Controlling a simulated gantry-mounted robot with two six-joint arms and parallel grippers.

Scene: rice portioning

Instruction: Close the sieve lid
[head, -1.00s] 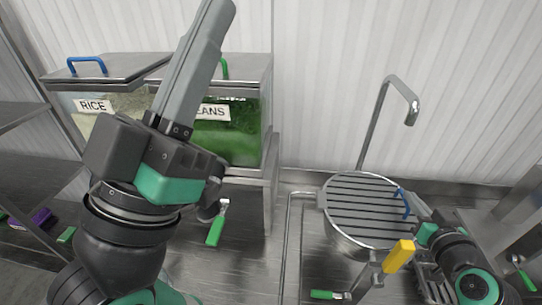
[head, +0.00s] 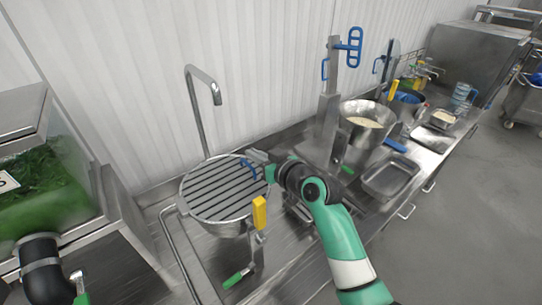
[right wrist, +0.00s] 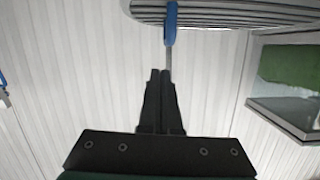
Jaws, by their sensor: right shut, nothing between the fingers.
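The sieve (head: 215,228) is a round steel vessel near the sink tap, at the left of the head view. Its slatted grey lid (head: 212,190) lies over the round top and looks flat. A blue handle (head: 249,169) stands at the lid's right edge. My right gripper (head: 259,158) is shut and empty beside this handle. In the right wrist view the closed fingertips (right wrist: 163,72) point at the blue handle (right wrist: 170,22), with the lid's slatted edge (right wrist: 230,13) behind. Contact with the handle cannot be told. My left gripper is out of view.
A yellow handle (head: 259,213) stands at the sieve's front. A curved tap (head: 196,110) rises behind it. To the right are a steel pot with pale contents (head: 365,140) and an empty tray (head: 390,178).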

